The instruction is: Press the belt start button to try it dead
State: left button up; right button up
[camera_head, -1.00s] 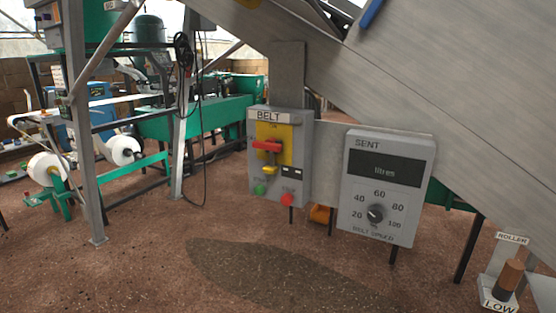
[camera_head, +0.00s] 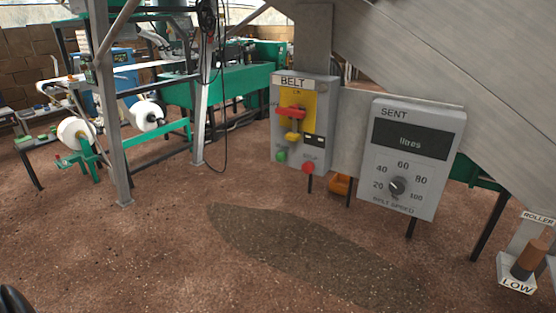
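The grey belt control box (camera_head: 304,124) with a "BELT" label hangs on a post under the sloping conveyor. A green button (camera_head: 281,156), the likely start button, sits at its lower left; its small label is unreadable. A red stop button (camera_head: 308,167) sits at its lower right. Above them is a red handle (camera_head: 291,113) lying across a yellow plate, with a yellow piece (camera_head: 292,136) below it. Neither gripper shows. A dark curved part at the bottom left corner is too cropped to identify.
The "SENT" box (camera_head: 413,157) with a belt speed dial (camera_head: 397,187) stands right of the belt box. A "LOW" roller lever (camera_head: 528,260) is at the lower right. A metal frame leg (camera_head: 112,140) stands left. The brown floor (camera_head: 200,260) in front is open, with a dark patch.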

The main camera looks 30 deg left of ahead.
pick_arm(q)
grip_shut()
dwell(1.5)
